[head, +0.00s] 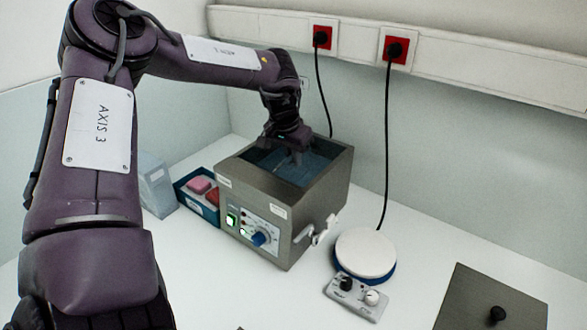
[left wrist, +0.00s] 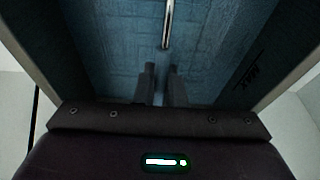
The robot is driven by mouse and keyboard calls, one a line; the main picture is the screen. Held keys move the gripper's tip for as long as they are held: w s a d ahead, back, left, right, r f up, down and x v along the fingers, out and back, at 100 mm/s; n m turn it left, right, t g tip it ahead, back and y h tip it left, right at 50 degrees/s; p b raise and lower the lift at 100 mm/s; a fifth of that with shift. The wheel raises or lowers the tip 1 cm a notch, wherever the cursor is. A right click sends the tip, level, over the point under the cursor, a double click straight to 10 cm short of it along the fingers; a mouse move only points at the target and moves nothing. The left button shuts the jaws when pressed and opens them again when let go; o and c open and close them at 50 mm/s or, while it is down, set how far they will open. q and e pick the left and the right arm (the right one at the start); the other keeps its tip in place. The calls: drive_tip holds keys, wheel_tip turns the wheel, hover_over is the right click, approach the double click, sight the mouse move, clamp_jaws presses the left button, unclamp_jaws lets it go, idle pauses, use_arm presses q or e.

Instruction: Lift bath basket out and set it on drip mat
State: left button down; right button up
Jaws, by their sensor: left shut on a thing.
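The bath (head: 268,214) is a grey steel box with an open top, and it holds blue water. My left gripper (head: 294,158) reaches down into its opening. In the left wrist view the fingers (left wrist: 164,88) are close together at the end of a thin metal rod, the handle of the bath basket (left wrist: 168,22). The gripper is shut on this handle. The basket's body is hard to make out against the blue bath interior. I cannot make out a drip mat. My right gripper is not in view.
A blue tray (head: 184,196) with pink and red blocks stands left of the bath. A white round plate device (head: 366,252) and small control box (head: 357,296) stand to the right. A grey lid with a black knob (head: 497,314) lies at the lower right. Cords hang behind.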

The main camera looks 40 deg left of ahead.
use_arm(q)
drive_tip(key=shift+r, duration=0.55)
wheel_tip(320, 180, up, 21)
drive_tip(key=p, duration=0.1)
drive_tip(key=shift+f, duration=0.1)
idle(0.4)
drive_tip(key=shift+d, duration=0.1)
